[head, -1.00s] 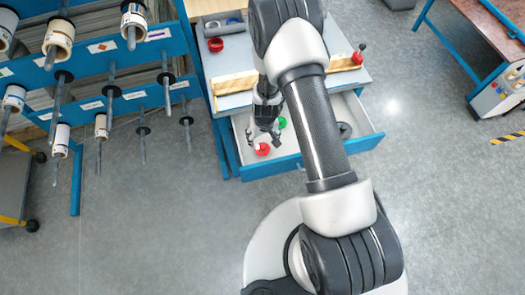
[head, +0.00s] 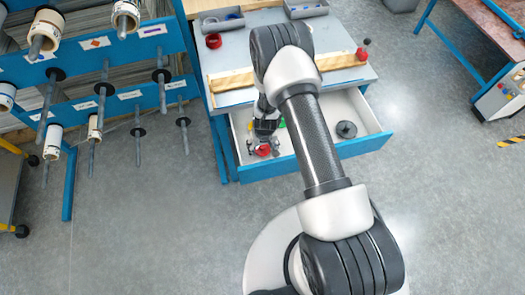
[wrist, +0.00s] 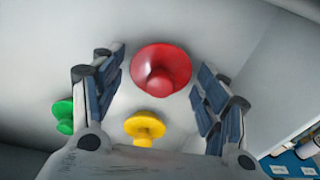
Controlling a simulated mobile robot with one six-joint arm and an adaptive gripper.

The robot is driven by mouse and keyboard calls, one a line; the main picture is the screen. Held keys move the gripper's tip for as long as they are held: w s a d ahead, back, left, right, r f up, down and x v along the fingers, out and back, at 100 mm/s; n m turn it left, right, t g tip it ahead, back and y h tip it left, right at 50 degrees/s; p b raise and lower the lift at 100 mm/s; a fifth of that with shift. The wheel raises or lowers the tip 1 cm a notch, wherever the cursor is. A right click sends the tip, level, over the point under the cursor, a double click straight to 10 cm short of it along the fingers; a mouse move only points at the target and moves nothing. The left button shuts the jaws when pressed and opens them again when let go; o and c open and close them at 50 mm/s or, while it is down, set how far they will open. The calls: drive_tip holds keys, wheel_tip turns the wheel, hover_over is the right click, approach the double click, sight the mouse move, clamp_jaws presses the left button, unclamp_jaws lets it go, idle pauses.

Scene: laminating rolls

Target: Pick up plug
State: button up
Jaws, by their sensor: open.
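A red plug (wrist: 161,70) with a wide round flange and a knob lies in the open drawer, between the two fingers in the wrist view. My gripper (wrist: 158,78) is open, one finger on each side of the red plug, with no contact visible. A yellow plug (wrist: 144,127) lies nearer the palm, and a green plug (wrist: 64,115) lies left, partly hidden by the left finger. In the head view my gripper (head: 263,148) is down in the drawer at the red plug (head: 263,150), partly covering it.
The blue-fronted drawer (head: 330,153) is pulled out under a grey workbench. A dark round piece (head: 346,129) lies at its right. On the bench are a wooden strip (head: 340,62), a red ring (head: 213,41) and grey trays (head: 306,9). A blue roll rack (head: 100,75) stands left.

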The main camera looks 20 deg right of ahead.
drive_tip(key=shift+r, duration=0.1)
drive_tip(key=shift+c, duration=0.2)
drive_tip(key=c, duration=0.8)
drive_tip(key=shift+o, duration=0.2)
